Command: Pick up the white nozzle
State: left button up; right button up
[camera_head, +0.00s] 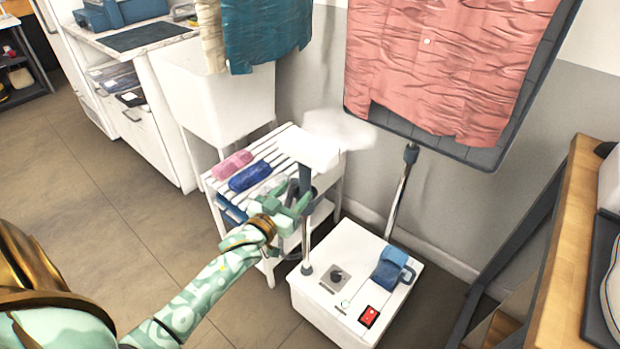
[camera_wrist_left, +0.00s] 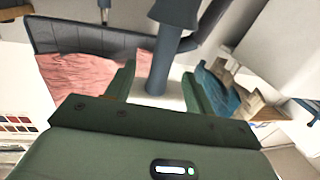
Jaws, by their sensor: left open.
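The white nozzle (camera_head: 316,151) is a pale, flat steamer head on a dark grey-blue handle (camera_head: 305,182). It stands upright above the steamer's white base, in front of the slatted shelf. My left gripper (camera_head: 297,196), pale green, is at the handle below the white head. In the left wrist view the handle (camera_wrist_left: 164,62) stands between the two fingers of my left gripper (camera_wrist_left: 158,82), with the jaws open. I cannot tell whether a finger touches it. My right gripper is in neither view.
The steamer base (camera_head: 330,265) has a knob, a red switch and a blue part on top. A white slatted shelf (camera_head: 215,185) holds pink and blue rolled items. A pink garment (camera_head: 440,70) hangs on a dark board behind. A wooden table (camera_head: 555,250) stands at right.

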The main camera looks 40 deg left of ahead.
aim_at(302, 182)
pick_arm(q)
jog(key=shift+w+a, duration=0.1)
jog(key=shift+w, duration=0.7)
jog(key=w+b, duration=0.2)
jog(key=w, duration=0.1)
jog(key=w+b, duration=0.1)
jog(key=shift+w+a+f, duration=0.25)
jog(key=shift+w+a, duration=0.15)
jog(key=shift+w+r, duration=0.1)
jog(key=shift+w, duration=0.1)
jog(key=shift+r, duration=0.2)
grip_shut()
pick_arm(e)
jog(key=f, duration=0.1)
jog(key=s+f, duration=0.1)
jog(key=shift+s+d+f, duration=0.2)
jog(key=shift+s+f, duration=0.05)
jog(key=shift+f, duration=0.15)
